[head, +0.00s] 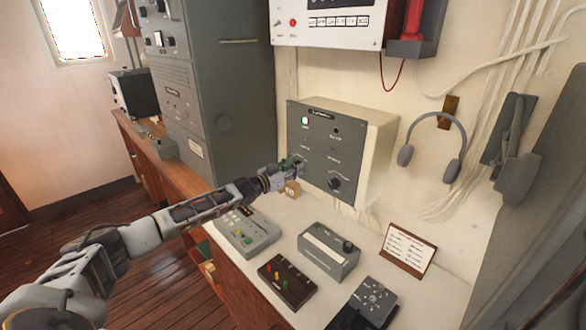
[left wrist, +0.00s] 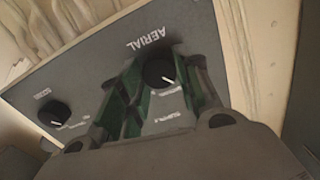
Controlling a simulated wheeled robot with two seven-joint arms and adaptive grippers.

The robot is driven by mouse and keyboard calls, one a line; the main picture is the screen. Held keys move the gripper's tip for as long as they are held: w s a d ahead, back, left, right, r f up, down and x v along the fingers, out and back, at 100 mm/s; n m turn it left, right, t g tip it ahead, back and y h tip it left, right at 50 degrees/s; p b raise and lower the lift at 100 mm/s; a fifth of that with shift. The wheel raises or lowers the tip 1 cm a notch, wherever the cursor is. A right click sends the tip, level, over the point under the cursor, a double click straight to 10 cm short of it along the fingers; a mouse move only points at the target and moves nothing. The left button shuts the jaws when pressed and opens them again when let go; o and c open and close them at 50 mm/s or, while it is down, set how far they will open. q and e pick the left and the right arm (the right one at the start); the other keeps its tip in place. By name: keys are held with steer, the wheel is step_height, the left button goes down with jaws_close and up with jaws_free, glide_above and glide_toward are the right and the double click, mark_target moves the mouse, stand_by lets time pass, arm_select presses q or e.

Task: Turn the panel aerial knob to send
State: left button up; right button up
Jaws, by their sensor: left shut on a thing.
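The grey panel (head: 350,150) is the front of a cream box on the wall above the desk. The black aerial knob (left wrist: 158,75) has a white pointer line and sits by the AERIAL lettering, which appears upside down in the left wrist view. My left gripper (head: 293,167) reaches the panel's lower left. In the left wrist view its green-lined fingers (left wrist: 162,80) are shut on the aerial knob, one on each side. In the head view the gripper hides this knob. Small lettering beside the knob is too blurred to read fully. My right gripper is not in view.
A second black knob (head: 335,183) sits on the panel to the right. Below on the desk are a grey button box (head: 245,232), a dark box with coloured levers (head: 287,281) and a grey case (head: 328,252). Headphones (head: 435,140) hang at the right.

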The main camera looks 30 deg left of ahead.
arm_select(q)
steer(key=m, duration=0.8)
steer(key=m+b, duration=0.1)
steer(key=m, duration=0.7)
steer(key=shift+s+d+f, duration=0.1)
steer(key=shift+d+f, duration=0.1)
steer(key=shift+m, duration=0.3)
steer(key=o, duration=1)
steer(key=shift+s, duration=0.2)
